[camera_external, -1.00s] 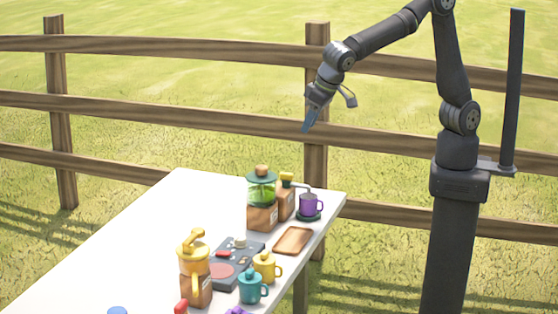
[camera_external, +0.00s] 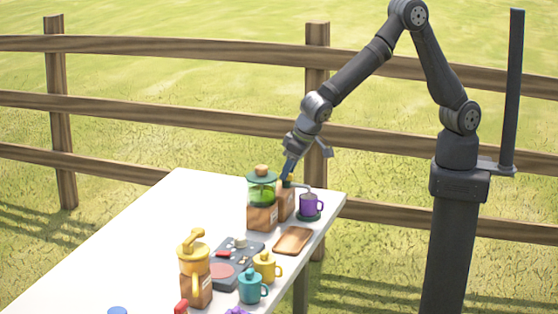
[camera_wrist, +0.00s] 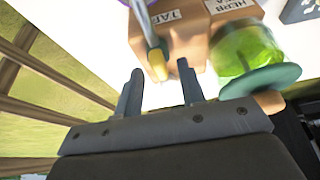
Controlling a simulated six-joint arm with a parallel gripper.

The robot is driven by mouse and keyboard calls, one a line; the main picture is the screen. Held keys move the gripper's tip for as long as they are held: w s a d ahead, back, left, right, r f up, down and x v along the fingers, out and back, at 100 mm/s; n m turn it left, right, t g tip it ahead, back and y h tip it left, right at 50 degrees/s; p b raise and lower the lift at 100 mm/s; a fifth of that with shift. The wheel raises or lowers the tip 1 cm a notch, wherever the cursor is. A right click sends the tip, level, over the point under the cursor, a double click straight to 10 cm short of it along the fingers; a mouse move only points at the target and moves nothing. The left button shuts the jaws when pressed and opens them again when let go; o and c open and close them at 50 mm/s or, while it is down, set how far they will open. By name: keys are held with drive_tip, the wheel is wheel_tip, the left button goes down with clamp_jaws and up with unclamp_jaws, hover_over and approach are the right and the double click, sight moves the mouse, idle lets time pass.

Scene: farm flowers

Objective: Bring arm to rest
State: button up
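My gripper (camera_external: 289,172) is over the far end of the white table, just above the wooden dispenser with a yellow knob (camera_external: 286,206). In the wrist view my gripper (camera_wrist: 158,84) is open, its two fingers apart with nothing held between them. The dispenser's yellow knob (camera_wrist: 157,62) shows just beyond the gap between the fingertips. I cannot tell whether any finger touches it. My arm is bent at the elbow and reaches down to the left.
A green-jar dispenser (camera_external: 262,202) stands right beside, also in the wrist view (camera_wrist: 245,50). A purple mug (camera_external: 308,204) sits to the right. A wooden tray (camera_external: 293,241), yellow mug (camera_external: 265,267), teal mug (camera_external: 251,287) and yellow-topped grinder (camera_external: 195,270) are nearer. The table's left side (camera_external: 150,235) is clear.

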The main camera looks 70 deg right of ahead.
drive_tip(key=shift+f, duration=0.2)
drive_tip(key=v, duration=1.7)
drive_tip(key=x, duration=1.7)
drive_tip(key=shift+w+f, duration=0.1)
drive_tip(key=shift+f, duration=0.1)
drive_tip(key=shift+d+r+n, duration=0.1)
drive_tip(key=shift+r+n, duration=0.1)
drive_tip(key=shift+n, duration=0.5)
drive_tip(key=shift+d+n+g+y, duration=0.15)
drive_tip(key=shift+n+y, duration=0.55)
drive_tip(key=shift+n, duration=0.8)
drive_tip(key=shift+a+n+g+y, duration=0.15)
drive_tip(key=shift+n+y, duration=0.55)
drive_tip(key=shift+n, duration=0.8)
drive_tip(key=v, duration=0.6)
drive_tip(key=shift+r, duration=0.1)
